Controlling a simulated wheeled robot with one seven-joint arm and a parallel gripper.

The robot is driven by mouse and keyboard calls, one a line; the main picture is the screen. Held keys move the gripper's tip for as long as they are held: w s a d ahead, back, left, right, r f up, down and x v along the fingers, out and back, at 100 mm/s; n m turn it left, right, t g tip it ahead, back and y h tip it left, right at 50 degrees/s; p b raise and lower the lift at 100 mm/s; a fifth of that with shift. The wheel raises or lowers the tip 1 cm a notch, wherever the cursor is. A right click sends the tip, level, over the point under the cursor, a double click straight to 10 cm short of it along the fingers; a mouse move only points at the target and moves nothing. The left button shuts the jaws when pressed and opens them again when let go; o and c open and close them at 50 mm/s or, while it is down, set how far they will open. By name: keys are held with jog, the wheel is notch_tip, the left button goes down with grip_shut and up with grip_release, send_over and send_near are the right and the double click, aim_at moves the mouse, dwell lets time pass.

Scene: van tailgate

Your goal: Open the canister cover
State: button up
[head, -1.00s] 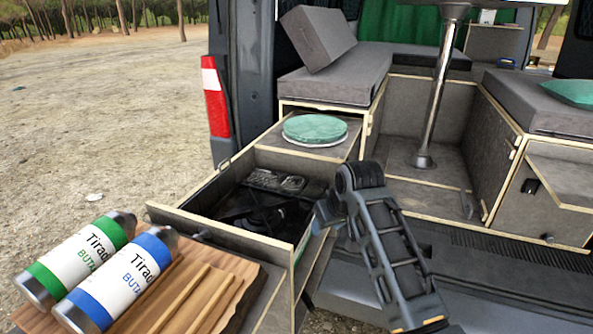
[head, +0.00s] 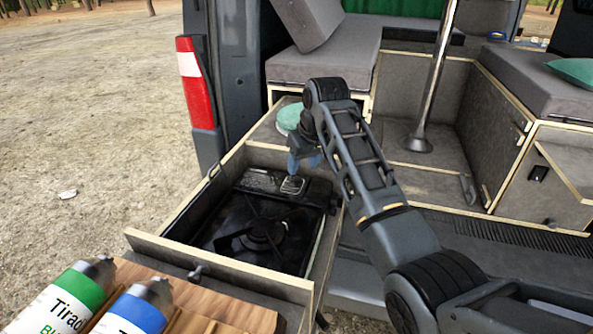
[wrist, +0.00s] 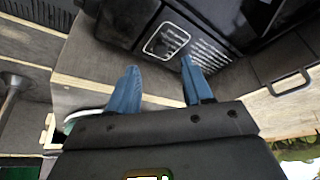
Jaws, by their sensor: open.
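A black camping stove (head: 250,235) sits in the pulled-out drawer. At its far end is a dark flat panel with a small rounded, light-rimmed rectangle (head: 293,185), which looks like the canister cover; the rectangle also shows in the wrist view (wrist: 166,41). The panel looks closed. My gripper (head: 303,163) is over the far end of the drawer, just beyond the rectangle. In the wrist view its blue fingers (wrist: 159,66) are apart and empty, pointing towards the rectangle without visible contact. My arm hides part of the drawer's far right.
Two butane canisters, green-banded (head: 62,305) and blue-banded (head: 132,308), lie on a wooden board (head: 220,315) at the near left. The drawer's front panel (head: 215,265) stands upright. A round green lid (head: 289,117) is partly hidden behind my arm. The bench (head: 355,60) lies behind.

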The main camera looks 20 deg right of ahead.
aim_at(298, 179)
jog(key=x, duration=0.5)
jog(key=shift+w+f, duration=0.1)
jog(key=shift+f, duration=0.2)
jog(key=shift+c, duration=0.2)
grip_shut()
